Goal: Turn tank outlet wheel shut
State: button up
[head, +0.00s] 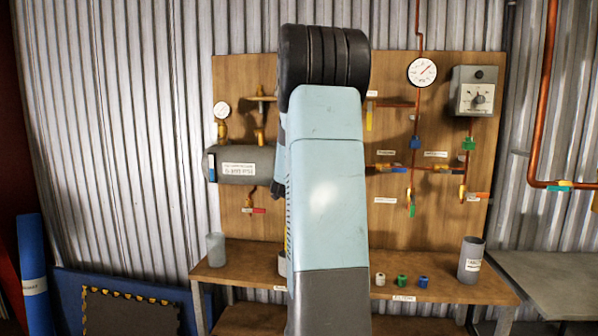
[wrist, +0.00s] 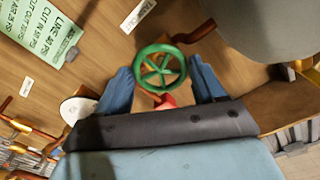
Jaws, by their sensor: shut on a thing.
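The green outlet wheel (wrist: 160,52), round with several spokes, shows in the wrist view. My gripper (wrist: 160,74) has one blue finger on each side of it and is shut on the wheel. A copper pipe (wrist: 194,33) runs up right from behind the wheel towards the large grey tank (wrist: 270,22). A small red part shows just below the wheel, partly hidden by my gripper. In the head view the grey tank (head: 240,165) is at the left of the wooden board. My arm hides the wheel and my gripper there.
The wooden board (head: 440,225) carries copper pipes, coloured valves, a round gauge (head: 422,72) and a grey control box (head: 474,90). A shelf below holds a grey cup (head: 216,249), a dark cylinder (head: 471,260) and several small fittings. A green note (wrist: 45,32) is in the wrist view.

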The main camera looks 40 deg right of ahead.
jog(key=m, duration=1.7)
jog(key=shift+s+f, duration=0.1)
jog(key=shift+f, duration=0.15)
jog(key=m, duration=0.5)
jog(key=shift+m, duration=0.4)
jog(key=shift+r, duration=0.15)
jog(key=o, duration=1)
jog(key=v, duration=1.3)
jog(key=shift+a, duration=0.35)
